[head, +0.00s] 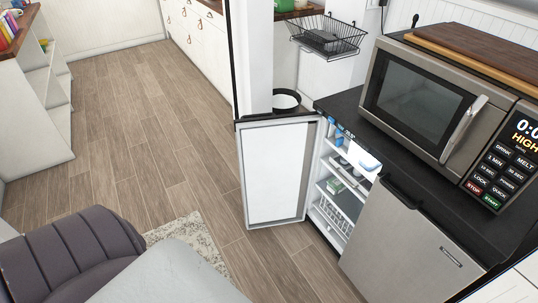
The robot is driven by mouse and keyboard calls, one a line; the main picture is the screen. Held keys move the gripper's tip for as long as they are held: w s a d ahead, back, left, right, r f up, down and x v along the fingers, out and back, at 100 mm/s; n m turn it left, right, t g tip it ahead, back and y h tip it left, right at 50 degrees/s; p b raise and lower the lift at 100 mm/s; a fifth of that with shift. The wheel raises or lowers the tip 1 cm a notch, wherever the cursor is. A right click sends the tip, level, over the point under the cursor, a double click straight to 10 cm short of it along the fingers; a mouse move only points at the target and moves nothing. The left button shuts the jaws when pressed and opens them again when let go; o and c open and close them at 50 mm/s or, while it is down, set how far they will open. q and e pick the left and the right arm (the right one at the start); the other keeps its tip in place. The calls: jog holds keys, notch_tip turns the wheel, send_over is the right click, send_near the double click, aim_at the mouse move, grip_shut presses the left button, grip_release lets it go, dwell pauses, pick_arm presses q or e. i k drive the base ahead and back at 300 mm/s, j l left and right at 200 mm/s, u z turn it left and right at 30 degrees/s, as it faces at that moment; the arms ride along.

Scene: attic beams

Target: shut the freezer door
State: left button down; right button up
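A door with a white inner panel and grey edge (275,172) stands wide open below the black counter, swung out to the left of its compartment. I take it to be the freezer door. The open compartment (322,190) shows white shelves, a wire basket and several small packages. A grey door (408,249) with a black handle, right of the compartment, appears shut. Neither of my grippers is in view.
A microwave (422,105) stands on the black counter (342,103). A dark pan (286,100) sits behind the open door. A purple-grey chair (70,257) and patterned rug (187,237) are at lower left. Wood floor (140,125) left of the door is clear.

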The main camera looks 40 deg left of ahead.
aim_at(277, 154)
jog(key=k+z, duration=0.1)
jog(key=z, duration=1.7)
jog(key=k+j, duration=0.15)
jog(key=j, duration=0.3)
jog(key=k+j+z, duration=0.1)
jog(key=j, duration=0.35)
jog(key=k+j+z, duration=0.1)
jog(key=k+j, duration=0.15)
jog(key=j, duration=0.15)
jog(key=k+j, duration=0.2)
jog(key=j, duration=0.2)
jog(key=k+j+z, duration=0.1)
jog(key=j, duration=0.35)
jog(key=k+j, duration=0.45)
jog(key=j, duration=0.25)
jog(key=k+j, duration=0.2)
jog(key=j, duration=0.15)
jog(key=k+j, duration=0.15)
jog(key=j, duration=0.25)
jog(key=k+j, duration=0.2)
jog(key=j, duration=0.15)
jog(key=k+j, duration=0.15)
jog(key=j, duration=0.25)
jog(key=k+j, duration=0.2)
jog(key=j, duration=0.15)
jog(key=k+j, duration=0.15)
jog(key=j, duration=0.25)
jog(key=z, duration=0.05)
